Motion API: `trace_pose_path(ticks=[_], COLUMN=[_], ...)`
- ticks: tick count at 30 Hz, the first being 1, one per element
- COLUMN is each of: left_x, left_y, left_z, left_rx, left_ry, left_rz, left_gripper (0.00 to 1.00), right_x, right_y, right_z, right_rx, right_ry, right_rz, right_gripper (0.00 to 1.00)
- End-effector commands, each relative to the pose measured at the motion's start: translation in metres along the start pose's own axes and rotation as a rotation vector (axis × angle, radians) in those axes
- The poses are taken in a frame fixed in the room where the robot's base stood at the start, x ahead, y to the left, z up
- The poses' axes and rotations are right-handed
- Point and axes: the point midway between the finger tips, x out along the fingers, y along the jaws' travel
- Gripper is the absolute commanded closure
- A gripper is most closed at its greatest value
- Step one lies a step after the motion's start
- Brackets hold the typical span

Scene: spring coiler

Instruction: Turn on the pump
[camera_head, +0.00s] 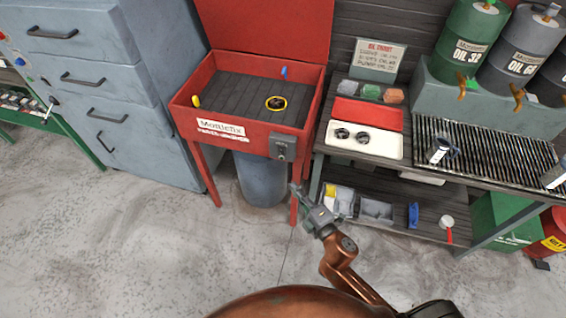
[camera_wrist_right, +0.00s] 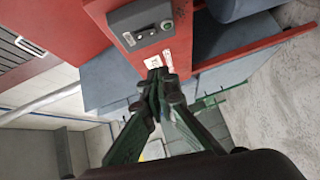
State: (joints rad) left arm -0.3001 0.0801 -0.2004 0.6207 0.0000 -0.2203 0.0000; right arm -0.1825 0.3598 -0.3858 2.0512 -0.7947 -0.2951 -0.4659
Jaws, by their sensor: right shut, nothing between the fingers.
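The red parts washer (camera_head: 250,117) stands at the back centre with its lid up. A small grey switch box (camera_head: 284,148) is on its front right corner; the box also shows at the top of the right wrist view (camera_wrist_right: 133,20), with a round knob or button on its face. I cannot tell the switch's setting. My right gripper (camera_head: 297,190) is shut and empty, below the switch box and apart from it, near the washer's front right leg. Its closed fingertips show in the right wrist view (camera_wrist_right: 160,77). My left gripper is out of view.
A grey drum (camera_head: 262,178) stands under the washer. A workbench (camera_head: 360,170) with a white tray and a lower shelf of small items is close on the right. Grey drawer cabinets (camera_head: 70,75) stand left. The concrete floor in front is clear.

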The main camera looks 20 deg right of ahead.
Motion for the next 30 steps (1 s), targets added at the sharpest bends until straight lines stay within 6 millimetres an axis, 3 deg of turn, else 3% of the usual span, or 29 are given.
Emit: trace_pose_path(ticks=[14,30], left_x=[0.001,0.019], left_y=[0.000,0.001], left_z=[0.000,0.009], left_rx=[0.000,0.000], left_ry=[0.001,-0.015], left_rz=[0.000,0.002], left_gripper=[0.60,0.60], right_x=[0.007,0.107], right_y=[0.003,0.002], right_z=[-0.001,0.004], right_rx=[-0.004,-0.005], right_ry=[0.003,0.001], right_rz=[0.006,0.004], right_gripper=[1.00,1.00])
